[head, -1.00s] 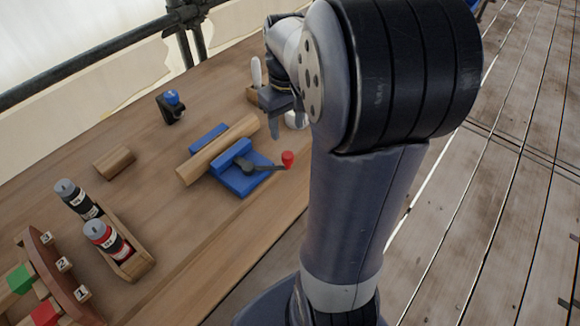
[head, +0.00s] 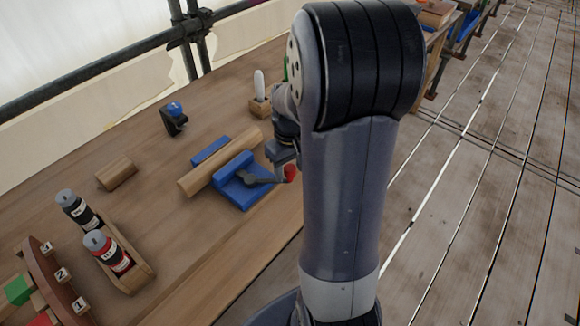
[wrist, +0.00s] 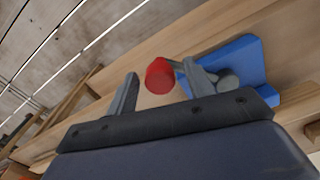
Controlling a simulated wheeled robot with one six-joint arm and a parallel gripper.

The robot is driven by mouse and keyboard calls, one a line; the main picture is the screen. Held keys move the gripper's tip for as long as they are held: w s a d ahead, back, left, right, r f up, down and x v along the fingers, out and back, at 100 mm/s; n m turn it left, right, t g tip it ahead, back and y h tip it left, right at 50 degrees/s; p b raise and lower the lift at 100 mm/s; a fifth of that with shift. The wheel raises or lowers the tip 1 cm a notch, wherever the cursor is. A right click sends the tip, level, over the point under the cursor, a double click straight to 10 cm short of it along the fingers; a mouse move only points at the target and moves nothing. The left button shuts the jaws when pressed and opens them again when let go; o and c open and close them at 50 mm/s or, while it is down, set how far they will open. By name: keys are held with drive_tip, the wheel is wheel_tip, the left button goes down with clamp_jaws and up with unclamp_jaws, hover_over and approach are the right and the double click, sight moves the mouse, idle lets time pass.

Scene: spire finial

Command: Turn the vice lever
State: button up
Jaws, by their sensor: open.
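The blue vice (head: 240,190) sits near the table's front edge, with a wooden bar (head: 222,165) lying between its jaws. Its dark lever (head: 262,181) points right and ends in a red knob (head: 290,172). The fingers are open and not closed on the knob. The blue vice body (wrist: 236,60) is behind the right finger. In the head view my arm hides most of the gripper.
A rack with a black bottle (head: 76,208) and a red bottle (head: 108,252) stands at the left. A short wooden block (head: 116,174), a dark holder with a blue top (head: 173,118) and a small wooden stand (head: 260,106) are on the table (head: 150,215).

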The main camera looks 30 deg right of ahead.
drive_tip(key=shift+c, duration=0.5)
clamp_jaws()
drive_tip(key=shift+s, duration=0.1)
drive_tip(key=shift+s+a+m, duration=0.85)
drive_tip(key=shift+s+m, duration=0.15)
drive_tip(key=shift+m, duration=0.4)
drive_tip(key=s+a+m, duration=0.3)
drive_tip(key=a+m, duration=0.4)
drive_tip(key=m, duration=0.2)
drive_tip(key=shift+a, duration=0.25)
